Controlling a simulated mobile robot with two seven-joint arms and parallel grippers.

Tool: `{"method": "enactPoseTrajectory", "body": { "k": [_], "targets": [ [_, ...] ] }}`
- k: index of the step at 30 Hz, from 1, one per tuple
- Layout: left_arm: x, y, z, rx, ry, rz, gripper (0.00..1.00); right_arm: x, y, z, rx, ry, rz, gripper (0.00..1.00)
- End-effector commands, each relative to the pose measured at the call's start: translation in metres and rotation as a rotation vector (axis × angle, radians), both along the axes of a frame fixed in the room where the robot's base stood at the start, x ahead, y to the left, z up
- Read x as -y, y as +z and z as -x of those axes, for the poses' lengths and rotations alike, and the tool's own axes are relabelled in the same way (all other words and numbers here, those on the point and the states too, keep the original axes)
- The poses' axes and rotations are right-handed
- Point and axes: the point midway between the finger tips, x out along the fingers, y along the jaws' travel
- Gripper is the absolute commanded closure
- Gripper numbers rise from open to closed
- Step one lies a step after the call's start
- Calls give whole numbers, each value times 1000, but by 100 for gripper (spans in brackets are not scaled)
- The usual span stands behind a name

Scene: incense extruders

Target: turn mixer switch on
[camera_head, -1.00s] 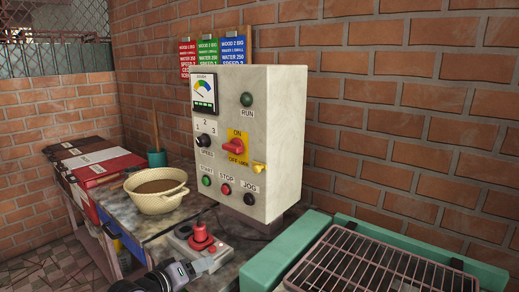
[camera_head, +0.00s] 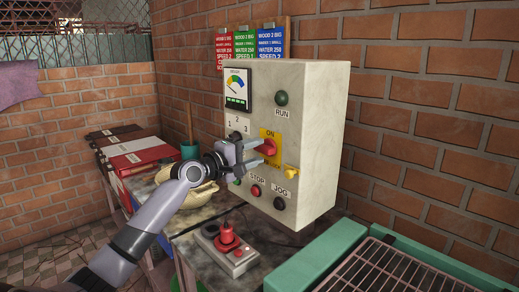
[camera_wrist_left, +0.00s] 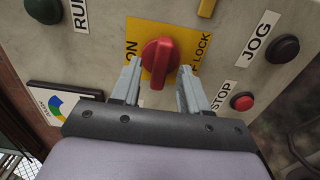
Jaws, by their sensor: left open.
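The mixer switch is a red rotary knob (camera_head: 267,147) on a yellow plate, on the front of a pale control box (camera_head: 318,135). In the left wrist view the red knob (camera_wrist_left: 160,63) sits between the fingertips, beside the words "ON" and "LOCK". My left gripper (camera_head: 262,155) is open, its two fingers pointing at the knob. In the left wrist view its fingers (camera_wrist_left: 161,85) lie one on each side of the knob; I cannot tell whether they touch it. The gripper hides the speed dial and part of the start button. My right gripper is not in view.
A green RUN lamp (camera_head: 282,98), the red STOP button (camera_head: 255,191) and a dark JOG button (camera_head: 279,203) surround the knob. Below stands a small box with a red button (camera_head: 227,240). A green-framed rack (camera_head: 395,270) is at lower right. A beige bowl (camera_head: 200,193) sits behind my arm.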

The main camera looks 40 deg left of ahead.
Motion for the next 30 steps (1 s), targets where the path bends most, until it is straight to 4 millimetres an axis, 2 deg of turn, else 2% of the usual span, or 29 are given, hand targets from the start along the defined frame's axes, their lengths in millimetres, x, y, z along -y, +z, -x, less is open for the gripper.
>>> {"method": "enactPoseTrajectory", "body": {
  "k": [6, 17, 21, 30],
  "targets": [
    [1, 0, -15, 0, 0, 1, 55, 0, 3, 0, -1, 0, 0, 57],
    [2, -1, -18, -1, -1, 0, 55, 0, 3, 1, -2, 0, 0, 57],
    [2, -1, -18, -1, -1, 0, 100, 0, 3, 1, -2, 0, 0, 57],
    [2, -1, -18, -1, -1, -15, 100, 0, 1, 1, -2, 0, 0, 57]
  ]
}}
